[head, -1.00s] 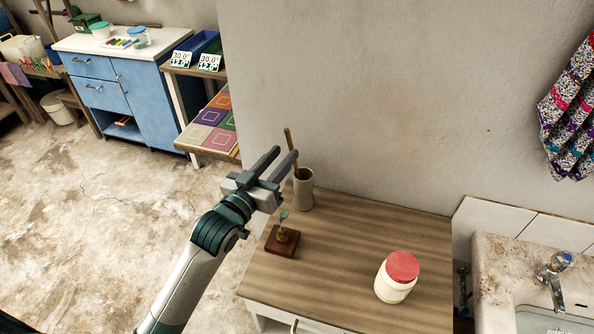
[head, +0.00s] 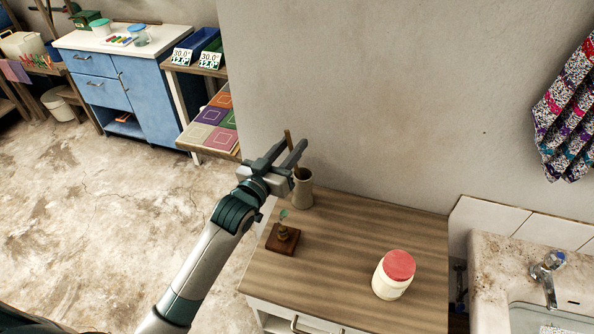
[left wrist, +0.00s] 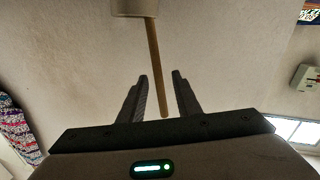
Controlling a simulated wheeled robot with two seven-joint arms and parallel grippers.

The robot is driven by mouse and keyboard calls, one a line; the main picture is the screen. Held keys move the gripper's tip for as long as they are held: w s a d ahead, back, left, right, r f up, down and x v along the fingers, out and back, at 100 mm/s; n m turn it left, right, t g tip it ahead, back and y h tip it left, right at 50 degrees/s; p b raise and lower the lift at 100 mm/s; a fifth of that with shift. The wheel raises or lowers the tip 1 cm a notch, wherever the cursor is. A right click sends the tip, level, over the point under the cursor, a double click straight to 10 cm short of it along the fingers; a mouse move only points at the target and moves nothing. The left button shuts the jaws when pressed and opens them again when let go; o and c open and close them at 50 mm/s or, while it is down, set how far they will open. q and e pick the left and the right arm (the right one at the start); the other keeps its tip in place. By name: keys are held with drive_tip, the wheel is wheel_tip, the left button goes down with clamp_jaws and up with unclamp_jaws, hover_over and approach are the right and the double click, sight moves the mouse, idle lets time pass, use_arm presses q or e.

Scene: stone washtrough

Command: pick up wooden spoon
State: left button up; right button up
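The wooden spoon (head: 288,137) stands upright, slightly tilted, in a pale cylindrical holder (head: 301,190) at the back left corner of the wooden counter. Its lower part is hidden inside the holder. My left gripper (head: 289,148) is open at the spoon, above the holder. In the left wrist view the spoon's handle (left wrist: 155,70) runs from the holder's rim (left wrist: 135,8) to between the two open fingers (left wrist: 160,88), with a gap on each side. My right gripper is not seen.
A small wooden block with a stem-like piece (head: 283,238) and a white jar with a red lid (head: 394,275) stand on the wooden counter (head: 345,235). The wall (head: 370,110) rises close behind. A stone trough with a tap (head: 548,275) is at the right.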

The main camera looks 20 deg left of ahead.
use_arm(q)
clamp_jaws()
drive_tip(key=shift+r, duration=0.1)
drive_tip(key=shift+r, duration=0.6)
wheel_tip(320, 180, up, 17)
drive_tip(key=b, duration=0.3)
drive_tip(key=shift+f, duration=0.25)
